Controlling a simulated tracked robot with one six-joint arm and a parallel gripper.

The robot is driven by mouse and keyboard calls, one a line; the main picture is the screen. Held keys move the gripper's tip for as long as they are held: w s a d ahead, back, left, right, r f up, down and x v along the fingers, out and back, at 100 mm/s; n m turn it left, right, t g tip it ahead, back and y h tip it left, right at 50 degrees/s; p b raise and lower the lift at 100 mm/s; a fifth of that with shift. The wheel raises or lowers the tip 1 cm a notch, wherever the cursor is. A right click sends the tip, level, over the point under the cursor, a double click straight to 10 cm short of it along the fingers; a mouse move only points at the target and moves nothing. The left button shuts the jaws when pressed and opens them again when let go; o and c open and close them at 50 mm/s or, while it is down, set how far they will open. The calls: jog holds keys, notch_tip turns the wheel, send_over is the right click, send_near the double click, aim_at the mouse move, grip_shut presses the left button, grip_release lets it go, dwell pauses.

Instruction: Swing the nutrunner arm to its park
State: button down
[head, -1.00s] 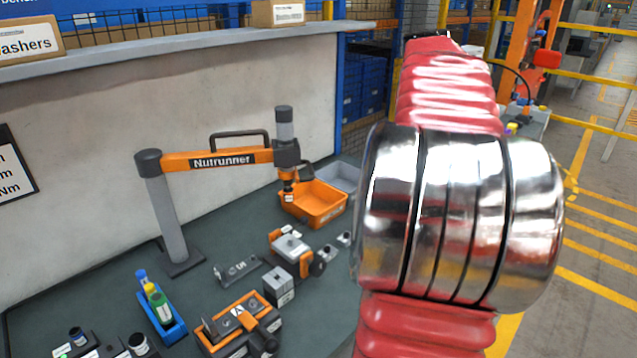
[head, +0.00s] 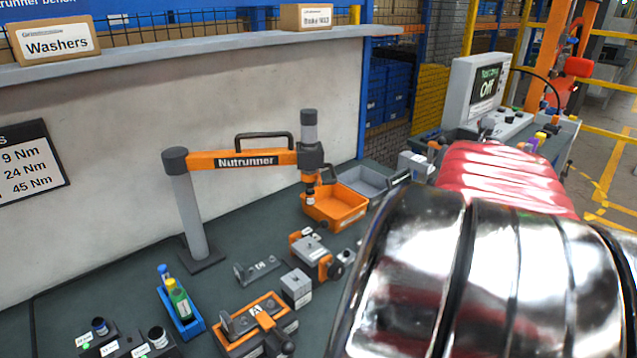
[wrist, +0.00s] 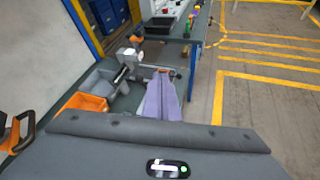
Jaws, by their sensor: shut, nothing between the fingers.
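The nutrunner arm (head: 240,160) is an orange boom marked "Nutrunner" on a grey post (head: 190,215). It reaches right across the bench in the head view. A black handle (head: 264,138) stands on top of the boom. Its tool end (head: 310,175) hangs by the orange bin (head: 338,203). In the wrist view part of the black handle (wrist: 22,132) shows at the left edge, beside the orange bin (wrist: 84,104). My gripper (wrist: 163,76) shows in the wrist view as shut, lavender fingers over the bench, right of the handle and apart from it. My arm hides the bench's right front in the head view.
A grey bin (head: 362,181) stands behind the orange one. Fixtures (head: 252,325), a blue bottle tray (head: 181,313) and small blocks fill the front bench. A control panel (head: 484,92) stands beyond. Floor (wrist: 265,100) with yellow lines is clear at the right.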

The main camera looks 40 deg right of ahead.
aim_at(335, 183)
jog(key=w+a+f+n+t+y, duration=0.3)
jog(key=w+a+n+t+y, duration=0.1)
jog(key=a, duration=0.6)
jog(key=w+a+f+n+t+y, duration=0.3)
jog(key=w+a+n+t+y, duration=0.1)
jog(key=w+a+n, duration=0.3)
jog(key=a+n+t, duration=0.1)
jog(key=a+n, duration=0.1)
jog(key=a, duration=0.1)
jog(key=shift+w, duration=0.25)
jog(key=shift+w+f, duration=0.1)
jog(key=shift+w, duration=0.05)
jog(key=x, duration=1.3)
jog(key=shift+w+f, duration=0.1)
jog(key=shift+w, duration=0.2)
jog(key=shift+w+d, duration=0.1)
jog(key=w+d, duration=0.1)
jog(key=w, duration=0.1)
jog(key=w+d, duration=0.1)
jog(key=d, duration=0.1)
jog(key=shift+w+d, duration=0.25)
jog(key=shift+w, duration=0.15)
